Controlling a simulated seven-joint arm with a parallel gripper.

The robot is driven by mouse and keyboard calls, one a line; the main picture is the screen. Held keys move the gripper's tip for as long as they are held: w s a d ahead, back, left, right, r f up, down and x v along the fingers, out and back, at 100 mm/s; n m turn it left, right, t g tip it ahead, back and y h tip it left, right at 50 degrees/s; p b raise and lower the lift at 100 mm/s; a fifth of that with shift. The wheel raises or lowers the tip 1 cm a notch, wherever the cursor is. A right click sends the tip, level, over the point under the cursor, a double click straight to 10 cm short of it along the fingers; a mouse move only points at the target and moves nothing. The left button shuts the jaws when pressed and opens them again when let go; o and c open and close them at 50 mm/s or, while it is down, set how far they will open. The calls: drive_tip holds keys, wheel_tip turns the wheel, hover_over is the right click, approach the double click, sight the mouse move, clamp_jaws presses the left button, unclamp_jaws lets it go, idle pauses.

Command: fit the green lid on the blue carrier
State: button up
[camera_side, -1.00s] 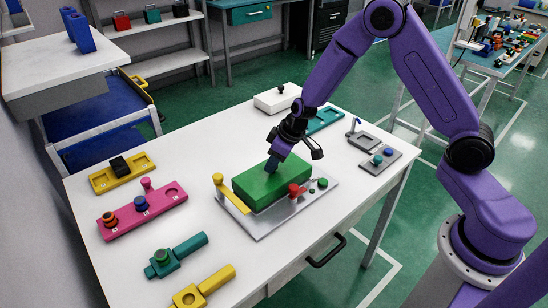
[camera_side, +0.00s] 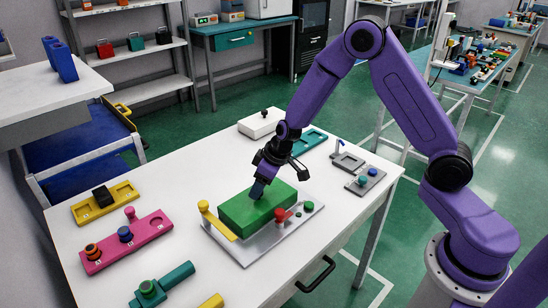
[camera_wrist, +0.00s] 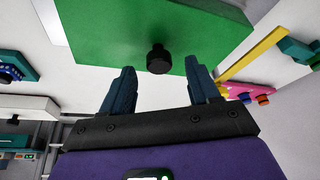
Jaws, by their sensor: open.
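The green lid (camera_side: 240,213) is a thick block on a grey plate (camera_side: 243,253) in the middle of the white table. In the wrist view, the green lid (camera_wrist: 110,35) fills the upper part, with a black knob (camera_wrist: 158,60) on its face. My gripper (camera_side: 256,192) is over the lid's top in the side view. In the wrist view my gripper (camera_wrist: 161,78) is open, its two dark blue fingers apart on either side of the knob line. I see no gap closed on the knob. I cannot make out the blue carrier; the lid may hide it.
A yellow bar (camera_side: 219,226) with a post and a red knob (camera_side: 281,215) flank the lid on the plate. A pink tray (camera_side: 150,231), a yellow tray (camera_side: 85,212), a white box (camera_side: 262,125) and grey fixtures (camera_side: 348,162) stand around it. White tabletop lies bare between them.

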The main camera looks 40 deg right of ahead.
drive_tip(key=v, duration=1.6)
drive_tip(key=shift+s+d+r, duration=0.1)
drive_tip(key=shift+s, duration=0.05)
drive_tip(key=s+a+n+g, duration=0.3)
drive_tip(key=s+a+n, duration=0.1)
drive_tip(key=s, duration=1)
drive_tip(key=s+d+n+h, duration=0.1)
drive_tip(key=s+d+n, duration=0.2)
drive_tip(key=s, duration=1.2)
drive_tip(key=shift+d+r+g+h, duration=0.15)
drive_tip(key=shift+d+g+h, duration=0.15)
drive_tip(key=shift+g, duration=0.1)
